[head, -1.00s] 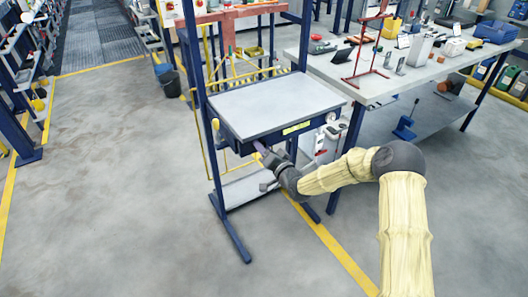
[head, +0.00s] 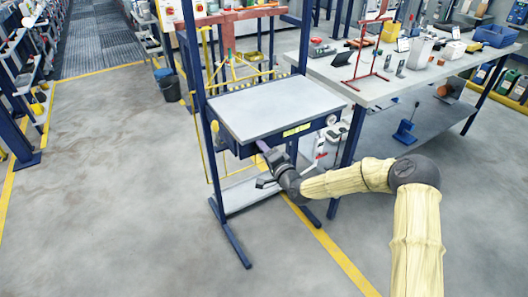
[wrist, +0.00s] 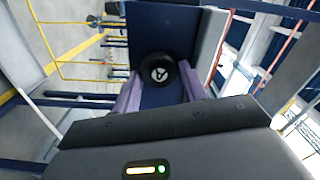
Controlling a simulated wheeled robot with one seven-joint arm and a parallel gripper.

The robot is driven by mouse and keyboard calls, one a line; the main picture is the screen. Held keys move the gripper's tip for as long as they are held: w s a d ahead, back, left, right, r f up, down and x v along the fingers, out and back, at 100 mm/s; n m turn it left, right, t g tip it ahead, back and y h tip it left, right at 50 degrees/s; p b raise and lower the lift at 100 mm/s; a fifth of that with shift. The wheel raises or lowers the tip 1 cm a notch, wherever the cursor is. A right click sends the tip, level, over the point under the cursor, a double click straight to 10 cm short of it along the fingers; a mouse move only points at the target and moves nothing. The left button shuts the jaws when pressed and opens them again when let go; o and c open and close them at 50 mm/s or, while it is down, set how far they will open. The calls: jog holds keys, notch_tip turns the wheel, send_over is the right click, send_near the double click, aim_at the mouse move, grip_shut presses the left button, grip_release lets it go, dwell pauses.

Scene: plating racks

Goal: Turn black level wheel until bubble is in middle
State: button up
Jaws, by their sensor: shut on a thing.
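The black level wheel (wrist: 159,69) is a round knob with a pale mark on its face, in the middle of the wrist view. My gripper (wrist: 160,76) has its two purple fingers on either side of the wheel and is shut on it. In the head view my gripper (head: 262,147) is under the front edge of the grey-topped table (head: 270,105). The wheel is hidden there. A yellow-green level strip (head: 297,130) shows on the table's front; its bubble is too small to make out.
A round white dial (head: 331,119) is at the table's right front corner. Blue uprights and a lower shelf (head: 245,193) stand close around my gripper. A long workbench (head: 370,93) with tools is at the right. The floor at the left is open.

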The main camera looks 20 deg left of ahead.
jog(key=shift+d, duration=0.1)
jog(key=o, duration=1)
jog(key=shift+r, duration=0.1)
